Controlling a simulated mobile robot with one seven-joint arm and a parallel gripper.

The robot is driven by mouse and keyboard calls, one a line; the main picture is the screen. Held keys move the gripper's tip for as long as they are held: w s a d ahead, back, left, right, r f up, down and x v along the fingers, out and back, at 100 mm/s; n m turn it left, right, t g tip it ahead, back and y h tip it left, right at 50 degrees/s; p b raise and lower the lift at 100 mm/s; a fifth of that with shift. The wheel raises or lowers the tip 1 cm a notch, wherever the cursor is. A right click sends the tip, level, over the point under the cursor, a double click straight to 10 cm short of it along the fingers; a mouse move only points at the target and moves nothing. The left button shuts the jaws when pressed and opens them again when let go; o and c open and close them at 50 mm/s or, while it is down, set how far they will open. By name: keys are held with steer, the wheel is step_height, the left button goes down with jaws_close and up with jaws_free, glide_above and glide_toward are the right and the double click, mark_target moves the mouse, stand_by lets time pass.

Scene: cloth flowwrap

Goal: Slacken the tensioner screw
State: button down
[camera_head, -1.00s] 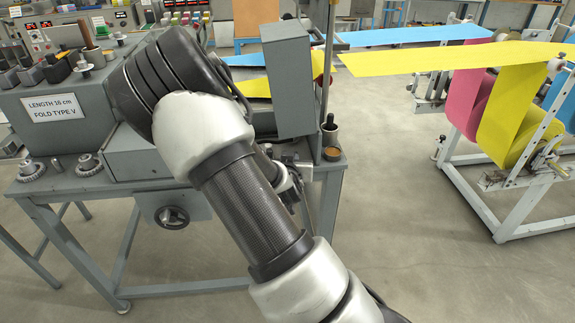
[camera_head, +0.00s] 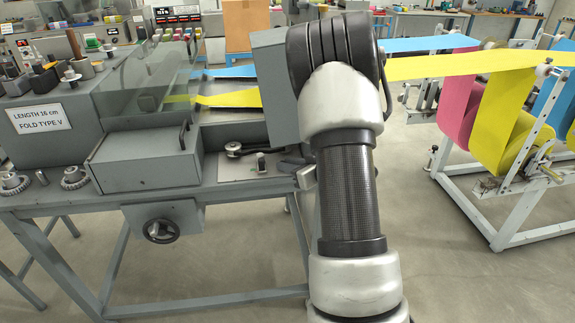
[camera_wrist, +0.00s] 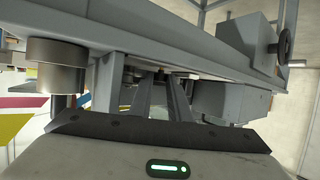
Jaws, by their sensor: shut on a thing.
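In the wrist view my gripper (camera_wrist: 162,85) reaches in at the edge of the grey machine bench, with its two grey fingers a small distance apart. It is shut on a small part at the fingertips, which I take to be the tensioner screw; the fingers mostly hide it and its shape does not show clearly. In the head view my arm stands in front of the bench's right end and covers most of the gripper and the screw. The grey folding machine (camera_head: 60,120) carries a label reading LENGTH 16 cm, FOLD TYPE V.
A handwheel (camera_head: 160,230) hangs below the bench front. A metal cylinder (camera_wrist: 57,68) stands close left of the gripper. A web stand (camera_head: 520,160) with pink and yellow rolls is at right.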

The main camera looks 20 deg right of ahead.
steer(key=shift+w+d+r+y, duration=0.1)
steer(key=shift+r+y, duration=0.05)
steer(key=shift+y, duration=0.15)
steer(key=c, duration=1.9)
jaws_free()
steer(key=shift+c, duration=0.2)
steer(key=p+v, duration=0.2)
steer(key=v, duration=1.5)
steer(key=shift+p, duration=0.3)
